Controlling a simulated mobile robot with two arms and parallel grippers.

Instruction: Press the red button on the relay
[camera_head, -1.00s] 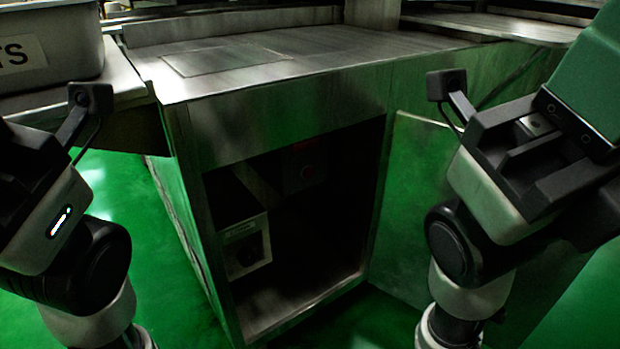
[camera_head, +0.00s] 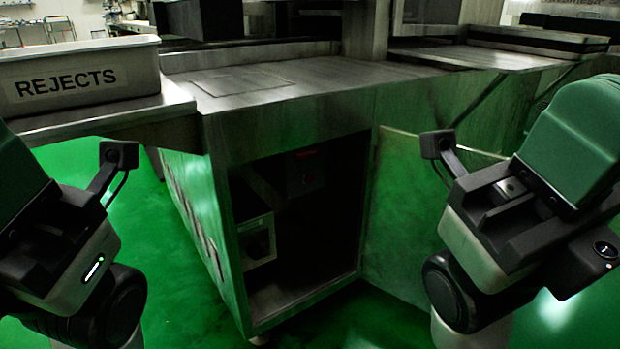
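The relay box (camera_head: 304,171) is in the dark interior of the open steel cabinet (camera_head: 285,122), on its back wall, with a red label at its top. Its red button (camera_head: 308,180) shows as a small dim red spot. My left arm is at the left edge and my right arm at the right, both outside the cabinet and well apart from the relay. Only wrist and arm parts show; I cannot make out the fingertips of either gripper.
The cabinet door (camera_head: 407,220) stands open to the right of the opening. A white box (camera_head: 257,240) sits inside at the left. A grey bin marked REJECTS (camera_head: 80,82) stands on a side table at the left. Green floor is clear in front.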

